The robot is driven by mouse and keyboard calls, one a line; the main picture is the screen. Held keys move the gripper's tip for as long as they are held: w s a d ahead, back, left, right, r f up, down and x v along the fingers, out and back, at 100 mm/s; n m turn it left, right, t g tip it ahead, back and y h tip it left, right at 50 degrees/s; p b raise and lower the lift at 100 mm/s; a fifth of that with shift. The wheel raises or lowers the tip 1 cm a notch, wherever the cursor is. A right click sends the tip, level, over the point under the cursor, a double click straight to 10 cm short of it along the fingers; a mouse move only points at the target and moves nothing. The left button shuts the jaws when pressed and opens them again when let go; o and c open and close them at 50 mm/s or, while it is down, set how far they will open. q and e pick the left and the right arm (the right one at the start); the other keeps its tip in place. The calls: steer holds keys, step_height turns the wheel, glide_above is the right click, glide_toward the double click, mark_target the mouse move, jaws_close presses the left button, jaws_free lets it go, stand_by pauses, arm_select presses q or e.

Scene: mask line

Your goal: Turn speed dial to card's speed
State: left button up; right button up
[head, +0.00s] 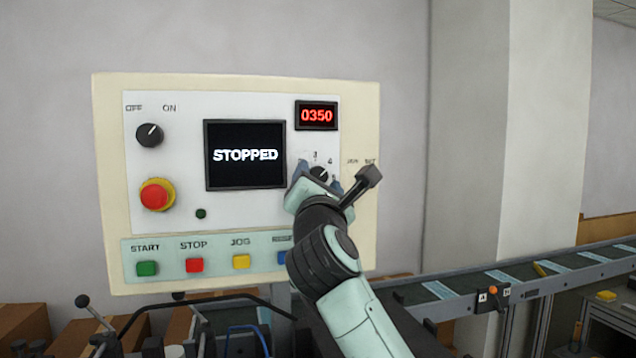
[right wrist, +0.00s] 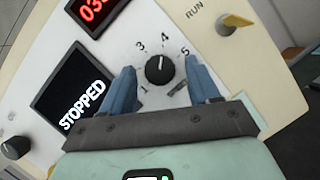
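The speed dial (right wrist: 158,74) is a round black knob with a white pointer mark on the white panel. In the right wrist view its pointer aims up, about toward the 4; 1, 3, 4 and 5 show, and the 2 is hidden. My right gripper (right wrist: 160,66) is open, with one blue finger on each side of the dial and gaps between. In the head view my right gripper (head: 318,179) covers much of the dial (head: 319,173). No speed card is recognisable. My left gripper is not in view.
The panel screen (head: 245,154) reads STOPPED and the red display (head: 317,115) reads 0350. A red emergency button (head: 154,196) and coloured push buttons are left and below. A conveyor (head: 520,277) runs at right.

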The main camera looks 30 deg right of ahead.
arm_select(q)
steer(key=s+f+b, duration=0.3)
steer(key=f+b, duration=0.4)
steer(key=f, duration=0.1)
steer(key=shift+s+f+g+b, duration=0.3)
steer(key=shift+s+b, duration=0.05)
arm_select(e)
steer(key=v, duration=1.3)
steer(key=shift+s, duration=0.15)
steer(key=shift+a+f, duration=0.1)
steer(key=shift+f, duration=0.05)
